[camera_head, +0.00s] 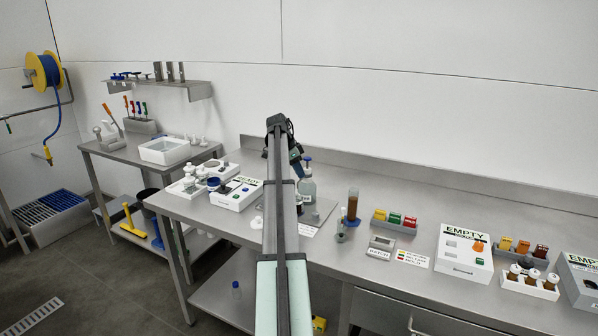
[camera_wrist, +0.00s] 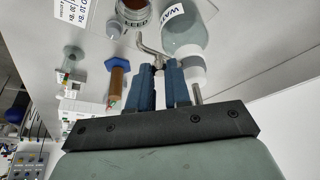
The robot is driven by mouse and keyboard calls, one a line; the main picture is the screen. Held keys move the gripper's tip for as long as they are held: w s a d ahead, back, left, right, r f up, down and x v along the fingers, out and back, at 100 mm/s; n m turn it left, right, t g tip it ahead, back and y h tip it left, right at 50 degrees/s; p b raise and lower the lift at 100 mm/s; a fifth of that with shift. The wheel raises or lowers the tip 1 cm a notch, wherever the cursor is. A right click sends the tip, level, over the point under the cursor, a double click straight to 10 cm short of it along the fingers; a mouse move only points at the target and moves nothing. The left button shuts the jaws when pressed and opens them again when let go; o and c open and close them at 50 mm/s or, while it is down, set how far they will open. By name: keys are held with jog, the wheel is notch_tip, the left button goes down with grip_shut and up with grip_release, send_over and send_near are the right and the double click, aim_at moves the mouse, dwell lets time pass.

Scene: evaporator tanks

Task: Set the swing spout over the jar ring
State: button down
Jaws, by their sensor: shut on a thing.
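The swing spout (camera_wrist: 150,47) shows in the wrist view as a bent metal tube. My gripper (camera_wrist: 160,72), with blue fingers, is shut on it, and its free end sticks out past the fingertips. A round metal-rimmed opening with brown inside (camera_wrist: 133,14), perhaps the jar ring or a jar in it, lies beyond that end at the top edge. I cannot tell whether the spout's end is over it. In the head view my gripper (camera_head: 297,160) is above the bench by the wall, partly behind my arm, and the spout and ring cannot be made out there.
A water bottle (camera_wrist: 188,38) stands right beside the spout and also shows in the head view (camera_head: 306,190). A brown-filled cylinder on a blue base (camera_head: 352,205) stands to the right. A READY box (camera_head: 236,194) is left, an EMPTY box (camera_head: 464,255) right. The bench front is clear in places.

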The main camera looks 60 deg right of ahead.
jog(key=c, duration=1.1)
grip_release()
jog(key=shift+o, duration=0.2)
jog(key=v, duration=1.3)
jog(key=shift+r, duration=0.4)
jog(key=shift+a, duration=0.1)
